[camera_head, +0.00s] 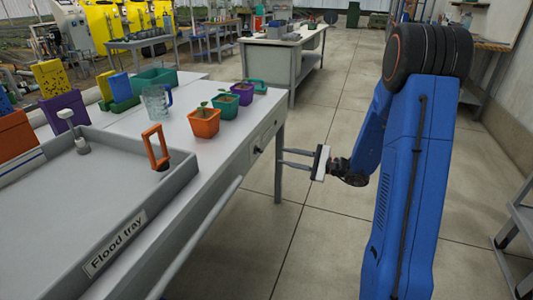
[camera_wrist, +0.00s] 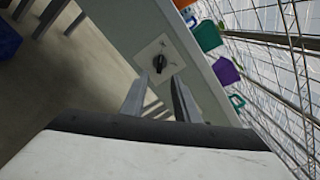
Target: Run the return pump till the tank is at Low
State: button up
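A small dark knob (camera_head: 257,149) sits on a light plate on the side panel of the grey bench. In the wrist view the knob (camera_wrist: 159,63) stands on its pale square plate (camera_wrist: 165,55), ahead of my fingertips. My gripper (camera_head: 280,158) points left at this panel. Its two fingers are apart with nothing between them, and it also shows in the wrist view (camera_wrist: 158,92). A gap remains between fingertips and knob. The knob's marking is too small to read. I cannot make out a tank level or a Low mark.
The grey tray labelled "Flood tray" (camera_head: 115,243) fills the near left, with an orange handle (camera_head: 156,147) on it. Orange (camera_head: 204,122), green (camera_head: 225,106) and purple (camera_head: 243,93) pots and a clear jug (camera_head: 156,102) stand on the bench.

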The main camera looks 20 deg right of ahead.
aim_at(262, 151)
jog(key=x, duration=0.8)
jog(key=shift+w+a, duration=0.2)
jog(key=shift+a, duration=0.15)
grip_shut()
